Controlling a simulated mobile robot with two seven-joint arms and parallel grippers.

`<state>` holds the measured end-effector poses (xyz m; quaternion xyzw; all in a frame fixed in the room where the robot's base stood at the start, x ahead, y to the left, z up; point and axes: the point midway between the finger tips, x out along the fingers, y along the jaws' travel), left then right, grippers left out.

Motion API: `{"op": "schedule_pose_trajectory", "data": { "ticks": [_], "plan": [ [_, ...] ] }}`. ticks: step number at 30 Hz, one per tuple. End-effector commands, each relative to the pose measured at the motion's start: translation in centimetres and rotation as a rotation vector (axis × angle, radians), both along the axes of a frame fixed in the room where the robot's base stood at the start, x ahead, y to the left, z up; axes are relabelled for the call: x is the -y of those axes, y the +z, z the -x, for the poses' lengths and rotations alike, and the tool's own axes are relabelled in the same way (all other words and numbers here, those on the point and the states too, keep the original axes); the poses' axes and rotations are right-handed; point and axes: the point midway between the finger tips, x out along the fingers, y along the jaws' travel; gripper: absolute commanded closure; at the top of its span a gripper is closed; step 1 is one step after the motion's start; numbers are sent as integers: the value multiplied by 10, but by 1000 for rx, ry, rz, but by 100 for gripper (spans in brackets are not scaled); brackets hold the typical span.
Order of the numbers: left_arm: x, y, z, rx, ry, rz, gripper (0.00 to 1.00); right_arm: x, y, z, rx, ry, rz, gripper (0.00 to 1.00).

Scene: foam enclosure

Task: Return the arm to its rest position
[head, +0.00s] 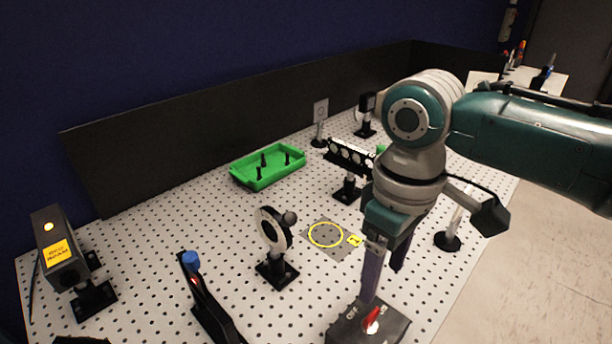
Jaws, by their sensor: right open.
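My right arm comes in from the right in the head view, with a teal and grey wrist above the perforated table. My right gripper (383,272) points down, its two dark fingers apart and empty. Its fingertips are just above and behind a dark switch box (345,326) with a red knob (372,317) and the word OFF. I cannot tell whether a finger touches the box. My left gripper does not show clearly; a dark shape at the bottom left edge cannot be made out.
A green tray (267,180) with pegs, a lens rack (350,155), a laser box (62,250) and a blue-knobbed lever (205,300) are around. A black wall (230,140) backs the table.

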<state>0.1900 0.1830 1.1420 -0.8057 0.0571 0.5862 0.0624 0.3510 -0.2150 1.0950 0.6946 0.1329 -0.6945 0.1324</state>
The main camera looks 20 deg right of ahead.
Motion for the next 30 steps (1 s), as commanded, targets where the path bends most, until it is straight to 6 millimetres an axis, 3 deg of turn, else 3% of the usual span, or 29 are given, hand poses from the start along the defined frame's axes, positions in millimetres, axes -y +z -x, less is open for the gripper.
{"op": "schedule_pose_trajectory", "data": {
  "ticks": [14, 17, 20, 24, 30],
  "plan": [
    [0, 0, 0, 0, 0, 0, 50, 0, 1, 0, 0, 1, 0, 30],
    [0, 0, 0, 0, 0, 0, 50, -8, -2, 6, 4, 15, -11, 30],
    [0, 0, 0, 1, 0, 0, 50, -30, -9, 25, 24, 50, -45, 30],
    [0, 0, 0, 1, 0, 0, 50, -67, -11, 66, 97, 70, -116, 30],
    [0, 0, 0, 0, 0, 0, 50, -73, 9, 111, 207, -21, -141, 30]
  ]
}}
